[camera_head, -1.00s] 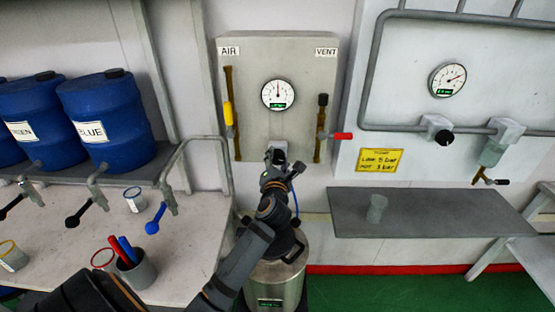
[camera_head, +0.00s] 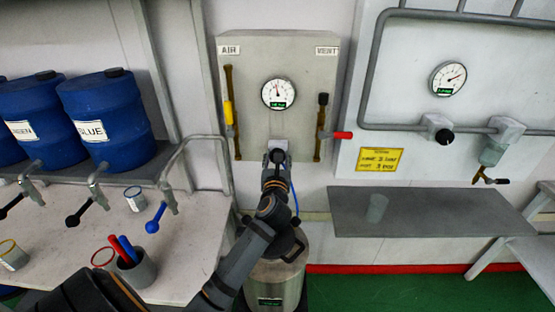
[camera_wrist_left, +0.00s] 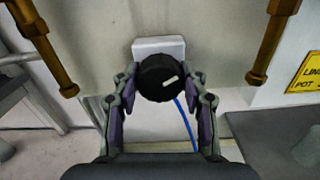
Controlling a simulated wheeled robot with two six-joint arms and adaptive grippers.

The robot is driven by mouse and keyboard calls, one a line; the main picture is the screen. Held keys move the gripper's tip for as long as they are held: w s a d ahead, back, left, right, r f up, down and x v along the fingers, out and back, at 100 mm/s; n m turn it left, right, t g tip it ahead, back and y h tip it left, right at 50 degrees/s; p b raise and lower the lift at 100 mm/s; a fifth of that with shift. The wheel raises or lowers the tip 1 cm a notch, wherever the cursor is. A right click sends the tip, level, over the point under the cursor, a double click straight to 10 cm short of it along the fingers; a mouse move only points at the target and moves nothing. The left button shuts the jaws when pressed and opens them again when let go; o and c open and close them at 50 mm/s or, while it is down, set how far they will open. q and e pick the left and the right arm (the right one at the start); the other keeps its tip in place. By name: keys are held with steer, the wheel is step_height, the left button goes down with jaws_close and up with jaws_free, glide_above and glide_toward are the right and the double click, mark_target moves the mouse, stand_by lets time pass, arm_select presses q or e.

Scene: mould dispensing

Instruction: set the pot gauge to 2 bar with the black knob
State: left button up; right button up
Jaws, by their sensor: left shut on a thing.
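The black knob (camera_wrist_left: 158,78) sits on a pale block (camera_wrist_left: 158,46) below the panel, its white mark pointing to the right and slightly up in the left wrist view. My left gripper (camera_wrist_left: 161,80) is shut on the knob, one finger on each side. In the head view my left gripper (camera_head: 277,160) hides the knob. The pot gauge (camera_head: 278,94) is the round white dial on the panel above, its needle pointing almost straight up, slightly left. Its small green readout is too small to read. The steel pot (camera_head: 268,288) stands below, partly behind my arm. My right gripper is not in view.
A yellow-handled AIR valve (camera_head: 229,113) and a red-handled VENT valve (camera_head: 342,135) flank the gauge. A blue hose (camera_wrist_left: 184,118) hangs below the knob. A second gauge (camera_head: 448,78), a yellow note (camera_head: 381,160) and a grey shelf (camera_head: 440,215) are to the right.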

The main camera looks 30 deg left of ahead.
arm_select(q)
steer(key=shift+n, duration=0.8)
steer(key=o, duration=1.2)
steer(key=shift+c, duration=0.2)
steer(key=v, duration=0.7)
steer(key=shift+s+d, duration=0.15)
steer(key=shift+s, duration=0.05)
